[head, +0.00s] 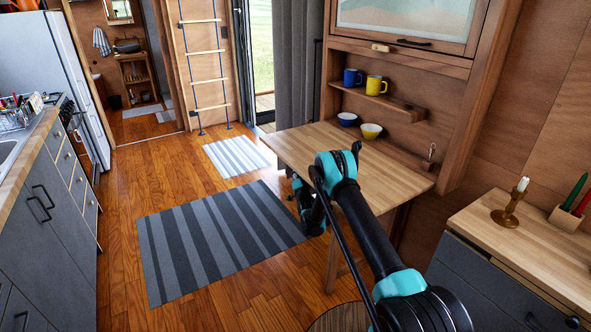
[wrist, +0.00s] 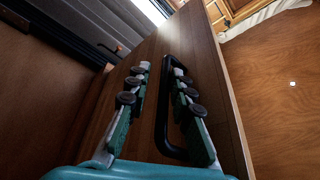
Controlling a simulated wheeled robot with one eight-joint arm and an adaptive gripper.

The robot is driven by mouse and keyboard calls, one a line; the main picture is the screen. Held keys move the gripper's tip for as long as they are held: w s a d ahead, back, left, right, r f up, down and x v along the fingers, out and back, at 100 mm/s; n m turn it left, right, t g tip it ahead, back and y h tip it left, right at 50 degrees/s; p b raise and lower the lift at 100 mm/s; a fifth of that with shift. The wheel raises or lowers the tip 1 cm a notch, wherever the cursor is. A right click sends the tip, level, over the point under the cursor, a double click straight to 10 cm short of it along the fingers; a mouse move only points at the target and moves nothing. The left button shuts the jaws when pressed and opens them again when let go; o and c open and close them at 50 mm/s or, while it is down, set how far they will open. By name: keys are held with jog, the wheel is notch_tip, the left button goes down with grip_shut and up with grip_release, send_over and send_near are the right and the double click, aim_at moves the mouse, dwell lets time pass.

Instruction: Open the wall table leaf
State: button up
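The wall table leaf (head: 335,160) is a light wooden board. In the head view it lies lowered, about level, out from the wall cabinet, with a wooden leg (head: 333,255) below. My gripper (head: 310,212) is at its near left edge, partly hidden by my arm. In the wrist view a wooden panel (wrist: 140,110) carries a black loop handle (wrist: 163,105). My gripper (wrist: 158,85) has its fingers apart, with the handle's long bar between them. The right finger overlaps the handle's loop. I cannot tell whether either finger touches it.
A shelf holds a blue mug (head: 352,78) and a yellow mug (head: 376,85); two bowls (head: 371,131) sit at the leaf's back. A striped rug (head: 215,240) covers open floor to the left. A counter with a candle holder (head: 508,212) is at right.

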jog(key=shift+o, duration=0.7)
jog(key=shift+d+r, duration=0.15)
jog(key=v, duration=0.7)
jog(key=shift+s, duration=0.2)
